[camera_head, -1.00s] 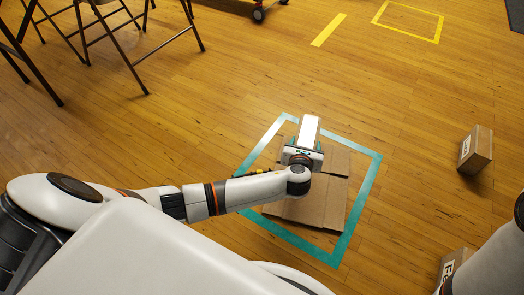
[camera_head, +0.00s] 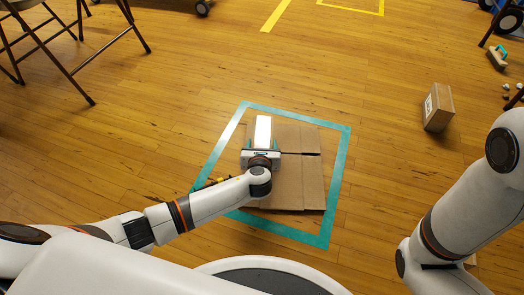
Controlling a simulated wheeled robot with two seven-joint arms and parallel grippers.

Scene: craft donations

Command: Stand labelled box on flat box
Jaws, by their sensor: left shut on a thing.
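The flat brown cardboard box (camera_head: 304,175) lies on the floor inside a teal taped outline. My left gripper (camera_head: 262,147) is over its upper left part, with teal fingers on either side of a bright white box-like thing (camera_head: 263,131). The gripper is shut on this white thing; no writing shows on it. I cannot tell whether it touches the flat box. A small brown box with a white label (camera_head: 429,107) stands on the floor at the right. My right arm shows at the right, but its gripper is out of view.
The teal tape outline (camera_head: 341,165) surrounds the flat box. Folding chairs (camera_head: 75,65) stand at the upper left. A teal-handled brush-like thing (camera_head: 497,57) lies at the upper right. Bare wood floor lies between.

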